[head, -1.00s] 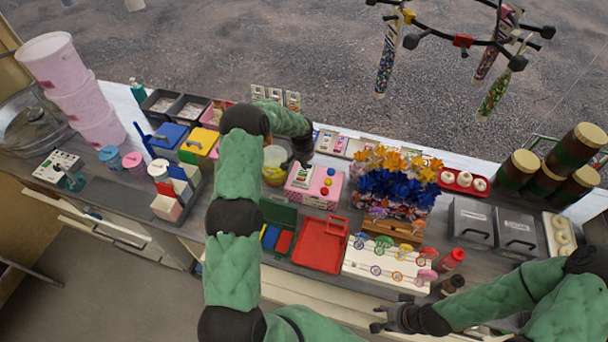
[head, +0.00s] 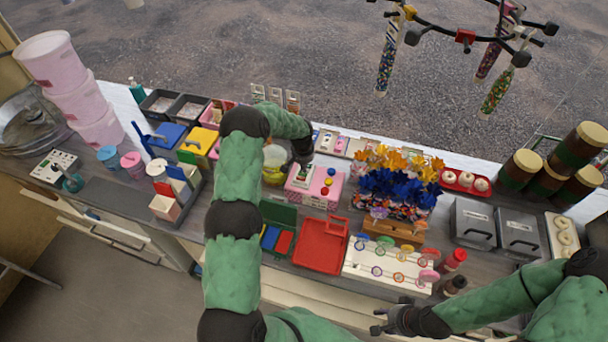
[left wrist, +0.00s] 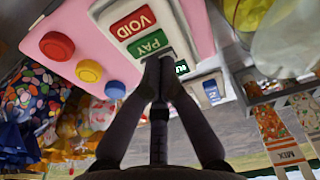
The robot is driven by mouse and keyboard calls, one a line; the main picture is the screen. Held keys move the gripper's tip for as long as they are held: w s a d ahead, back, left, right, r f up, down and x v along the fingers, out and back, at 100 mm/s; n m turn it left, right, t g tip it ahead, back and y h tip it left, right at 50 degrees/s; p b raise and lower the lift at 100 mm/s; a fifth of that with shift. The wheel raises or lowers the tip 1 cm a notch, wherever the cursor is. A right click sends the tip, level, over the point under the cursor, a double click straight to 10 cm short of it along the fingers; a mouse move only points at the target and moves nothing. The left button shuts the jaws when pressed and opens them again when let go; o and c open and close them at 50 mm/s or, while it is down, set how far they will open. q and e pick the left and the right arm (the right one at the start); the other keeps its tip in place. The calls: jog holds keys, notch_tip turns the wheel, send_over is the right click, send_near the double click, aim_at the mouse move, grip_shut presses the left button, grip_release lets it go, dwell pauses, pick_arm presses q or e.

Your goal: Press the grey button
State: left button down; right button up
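The pink box (head: 318,199) stands mid-counter with a white panel. In the left wrist view its panel has a red VOID key (left wrist: 132,22) and a green PAY key (left wrist: 149,45). I cannot make out a grey button; the fingers cover part of the panel edge. My left gripper (left wrist: 159,68) is empty, its fingertips together at the PAY key's edge; I cannot tell whether they touch. My right gripper (head: 377,319) is open and empty at the counter's front.
A red tray (head: 320,246) and a white lollipop board (head: 384,266) lie in front of the box. Blue and yellow paper flowers (head: 397,180) stand to its right. A white switch panel (head: 55,167) sits at the far left. Bottles hang from a rack above.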

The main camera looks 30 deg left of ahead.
pick_arm(q)
notch_tip(320, 180, up, 8)
jog(key=p, duration=0.2)
jog(key=shift+p, duration=0.35)
dwell(0.7)
